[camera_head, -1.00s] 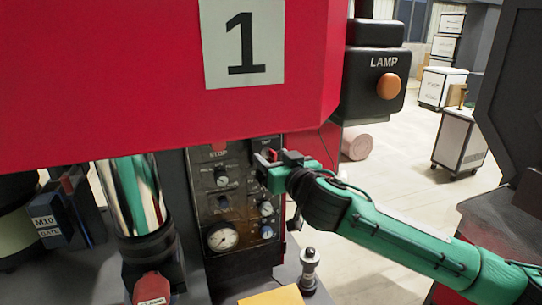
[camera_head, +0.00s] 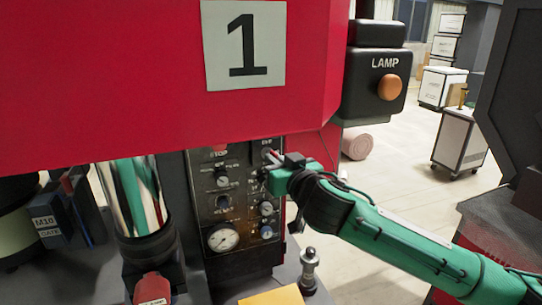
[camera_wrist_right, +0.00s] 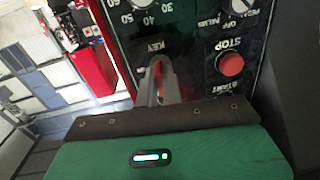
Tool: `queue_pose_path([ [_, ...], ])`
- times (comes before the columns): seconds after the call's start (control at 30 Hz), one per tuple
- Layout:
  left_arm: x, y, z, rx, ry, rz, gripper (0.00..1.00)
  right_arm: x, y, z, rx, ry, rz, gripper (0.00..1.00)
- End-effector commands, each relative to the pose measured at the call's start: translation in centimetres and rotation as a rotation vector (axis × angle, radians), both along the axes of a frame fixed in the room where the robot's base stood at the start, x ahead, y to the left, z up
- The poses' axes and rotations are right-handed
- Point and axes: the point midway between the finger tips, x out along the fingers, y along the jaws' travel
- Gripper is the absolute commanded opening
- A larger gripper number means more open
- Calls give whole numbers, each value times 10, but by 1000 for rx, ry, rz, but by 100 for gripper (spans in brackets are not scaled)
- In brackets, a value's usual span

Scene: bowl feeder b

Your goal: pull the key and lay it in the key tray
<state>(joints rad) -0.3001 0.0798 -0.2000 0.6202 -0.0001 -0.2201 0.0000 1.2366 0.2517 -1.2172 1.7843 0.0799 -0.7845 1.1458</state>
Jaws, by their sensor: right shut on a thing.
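A dark control panel (camera_head: 235,205) stands below the red housing, with knobs and a gauge. My right gripper (camera_head: 273,158) is at the panel's upper right corner. In the right wrist view, its narrow grey fingers (camera_wrist_right: 160,84) reach to the spot under the KEY label and are shut on the key. The key itself is mostly hidden between the fingers, and I cannot tell whether it is still in its lock. I cannot make out the key tray in these views. My left gripper is not in view.
A red STOP button (camera_wrist_right: 230,64) sits right of the fingers. The red housing (camera_head: 120,80) overhangs the panel. A metal post (camera_head: 309,270) and a yellow sheet-like piece (camera_head: 272,297) are at the front bottom. A lamp box (camera_head: 375,85) is at the upper right.

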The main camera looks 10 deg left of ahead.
Motion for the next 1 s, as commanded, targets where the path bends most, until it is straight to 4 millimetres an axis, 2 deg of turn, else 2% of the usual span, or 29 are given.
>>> queue_pose_path([
  [1.0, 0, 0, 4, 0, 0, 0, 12, -31, -27, 1, 1, 1, 0, 0],
])
